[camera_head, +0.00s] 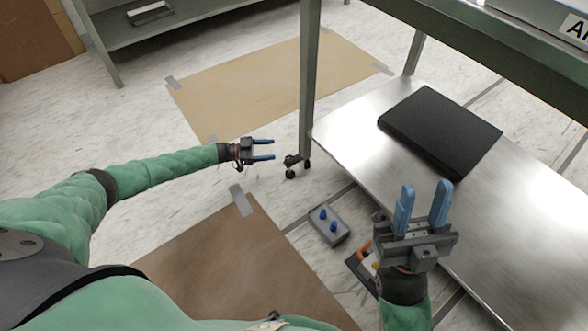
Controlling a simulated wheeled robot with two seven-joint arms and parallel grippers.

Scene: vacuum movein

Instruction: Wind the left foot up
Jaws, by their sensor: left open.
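The metal table's near leg (309,85) comes down to a dark foot with small casters (293,165) on the floor. My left gripper (273,149) is just left of this foot. Its two blue fingers point right toward the leg, apart with nothing between them. I cannot tell whether a fingertip touches the foot. My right gripper (424,190) is over the front of the table's lower shelf (400,180), blue fingers pointing up, apart and empty.
A black flat case (440,128) lies on the shelf. A grey box with blue knobs (322,235) is on the floor. A dark and orange item (358,266) is partly hidden by my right gripper. Taped brown sheets (265,85) cover parts of the floor.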

